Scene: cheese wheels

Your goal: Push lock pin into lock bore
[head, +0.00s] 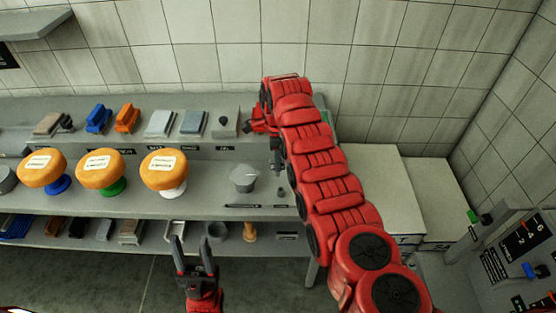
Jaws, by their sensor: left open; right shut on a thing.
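My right arm reaches up across the middle to the back shelf. Its gripper (276,158) points down over the counter, right of the grey cup. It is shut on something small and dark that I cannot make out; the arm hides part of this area. I cannot tell whether it is the lock pin. I cannot pick out the lock bore with certainty. My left gripper (191,240) is at the bottom, left of centre. It is open and empty, its fingers pointing up in the picture, in front of the lower shelf.
Three orange cheese wheels (101,168) stand on coloured stands along the counter (130,207). A grey cup (244,179) and a dark thin tool (243,206) are near my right gripper. Blocks and brushes line the back shelf. A pale cabinet (375,185) and control panel (525,240) are right.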

